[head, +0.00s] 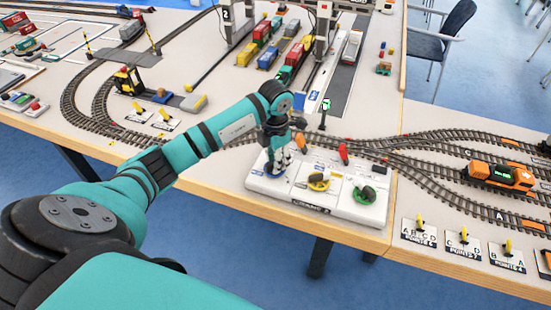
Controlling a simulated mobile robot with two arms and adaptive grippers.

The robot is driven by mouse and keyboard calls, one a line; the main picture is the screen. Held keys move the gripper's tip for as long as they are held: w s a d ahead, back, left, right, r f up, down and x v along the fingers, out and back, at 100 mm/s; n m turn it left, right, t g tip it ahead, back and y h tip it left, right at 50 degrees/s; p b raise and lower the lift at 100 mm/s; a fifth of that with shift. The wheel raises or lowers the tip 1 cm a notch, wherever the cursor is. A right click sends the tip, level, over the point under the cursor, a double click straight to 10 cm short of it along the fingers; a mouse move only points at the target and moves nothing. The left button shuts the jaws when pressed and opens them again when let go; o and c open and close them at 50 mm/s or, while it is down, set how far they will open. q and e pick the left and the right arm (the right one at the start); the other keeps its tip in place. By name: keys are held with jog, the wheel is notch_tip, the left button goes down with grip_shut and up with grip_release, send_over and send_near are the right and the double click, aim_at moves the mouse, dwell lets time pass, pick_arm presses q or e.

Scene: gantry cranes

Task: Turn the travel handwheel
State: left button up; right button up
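A white control panel (335,211) lies on the table near its front edge. On it are a yellow handwheel (318,183) with a dark knob and a green handwheel (364,194) with a dark knob. A blue handwheel (268,173) at the panel's left end is mostly hidden by my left gripper (278,165). That gripper points down over the blue wheel, fingers at its knob; contact and finger closure are too small to tell. The labels are too small to read, so which wheel is for travel is unclear. My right gripper is not in view.
Rail tracks with an orange locomotive (500,175) run to the right. Yellow point levers (463,235) line the front right edge. Crane legs (322,35) and containers (265,32) stand behind.

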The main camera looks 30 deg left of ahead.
pick_arm(q)
grip_shut()
jog(key=m+b, duration=0.2)
jog(key=shift+f+m, duration=0.1)
jog(key=shift+m, duration=0.2)
jog(key=m+b, duration=0.3)
jog(key=m, duration=0.1)
jog(key=m+b, duration=0.2)
jog(key=m, duration=0.2)
jog(key=shift+m+b, duration=0.3)
jog(key=shift+b, duration=0.1)
jog(key=shift+s+d+m+b, duration=0.1)
jog(key=shift+m+b, duration=0.45)
jog(key=shift+m, duration=0.65)
jog(key=shift+r, duration=0.2)
jog(key=shift+o, duration=0.4)
grip_release()
